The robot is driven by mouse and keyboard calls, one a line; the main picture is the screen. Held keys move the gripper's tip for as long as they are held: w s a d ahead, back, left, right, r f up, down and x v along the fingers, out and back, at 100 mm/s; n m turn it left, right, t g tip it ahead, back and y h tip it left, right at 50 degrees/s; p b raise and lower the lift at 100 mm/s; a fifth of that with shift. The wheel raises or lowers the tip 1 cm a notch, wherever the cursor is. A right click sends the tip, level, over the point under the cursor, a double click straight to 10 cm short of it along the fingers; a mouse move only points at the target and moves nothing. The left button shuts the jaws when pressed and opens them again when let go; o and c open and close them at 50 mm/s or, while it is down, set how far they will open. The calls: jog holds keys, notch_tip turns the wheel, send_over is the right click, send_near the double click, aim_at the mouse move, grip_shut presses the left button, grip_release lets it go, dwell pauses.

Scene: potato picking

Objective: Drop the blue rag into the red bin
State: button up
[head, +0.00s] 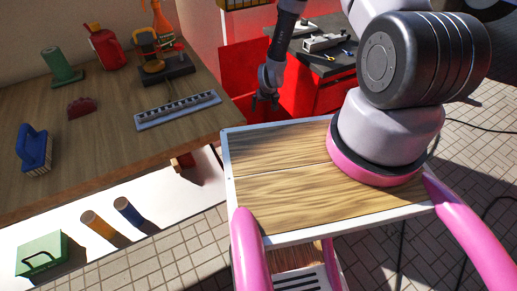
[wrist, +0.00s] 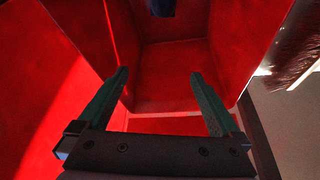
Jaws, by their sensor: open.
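The red bin (head: 240,64) stands beyond the right end of the workbench, partly hidden by my arm in the head view. In the wrist view its red inner walls (wrist: 175,62) fill most of the picture. My gripper (wrist: 160,98) is open, with nothing between its two fingers, and points into the bin. In the head view my gripper (head: 264,103) hangs in front of the red walls. A dark blue piece (wrist: 162,7), which looks like the blue rag, shows at the top edge of the wrist view, apart from the fingers. Most of it is out of frame.
A wooden workbench (head: 110,125) at left holds a blue brush (head: 34,149), a grey rail (head: 178,110), a red can (head: 105,47) and a green object (head: 63,68). A dark-topped red cabinet (head: 335,95) stands right of the bin. A bristly brush (wrist: 295,55) shows beside the bin.

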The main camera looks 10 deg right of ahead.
jog(key=v, duration=1)
jog(key=shift+s+r, duration=0.2)
jog(key=shift+r, duration=0.1)
